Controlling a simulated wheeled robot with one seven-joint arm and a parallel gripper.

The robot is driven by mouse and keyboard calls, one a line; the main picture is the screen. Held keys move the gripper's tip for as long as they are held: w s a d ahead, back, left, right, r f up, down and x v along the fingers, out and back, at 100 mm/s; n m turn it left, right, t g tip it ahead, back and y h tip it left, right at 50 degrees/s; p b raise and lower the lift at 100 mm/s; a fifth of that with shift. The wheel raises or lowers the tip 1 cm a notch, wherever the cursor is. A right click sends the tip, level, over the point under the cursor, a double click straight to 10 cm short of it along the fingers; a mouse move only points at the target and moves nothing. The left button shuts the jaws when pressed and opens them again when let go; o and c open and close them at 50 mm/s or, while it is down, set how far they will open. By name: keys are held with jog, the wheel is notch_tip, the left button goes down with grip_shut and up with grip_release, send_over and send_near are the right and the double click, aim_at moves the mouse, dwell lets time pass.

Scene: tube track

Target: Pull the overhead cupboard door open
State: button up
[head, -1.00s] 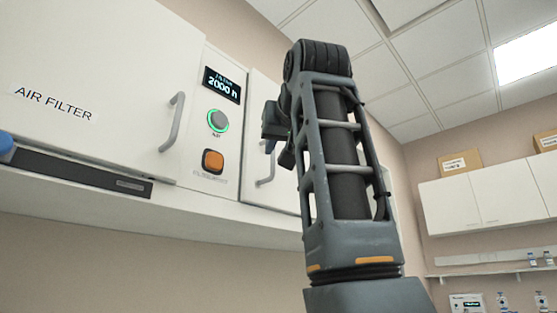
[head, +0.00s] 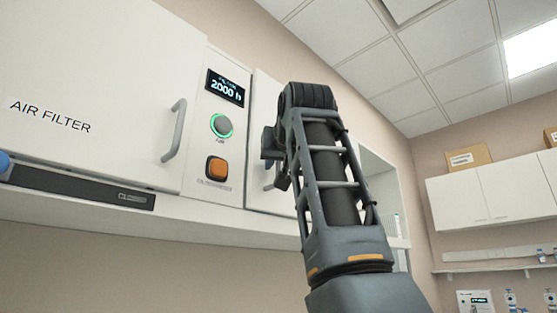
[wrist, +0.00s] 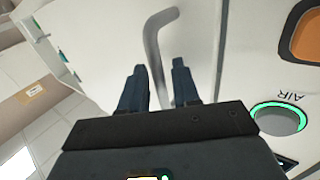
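The white overhead cupboard door (head: 264,105) is to the right of the control panel and looks closed. My arm hides much of it in the head view. Its grey bar handle (head: 269,178) shows partly below my gripper (head: 270,143). In the wrist view, the door (wrist: 100,45) fills the upper middle, with the bent grey handle (wrist: 152,42) in front of it. My gripper (wrist: 160,70) is open there, its two dark fingers apart. The lower part of the handle appears between the fingers; I cannot tell whether they touch it.
A control panel has a display (head: 225,88), a green-ringed knob (head: 221,126) and an orange button (head: 216,168). Left of it is the AIR FILTER door (head: 100,80) with its own handle (head: 174,130). An open shelf unit (head: 378,175) stands right of my arm.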

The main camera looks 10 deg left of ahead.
jog(key=shift+c, duration=0.4)
grip_shut()
jog(key=shift+d, duration=0.1)
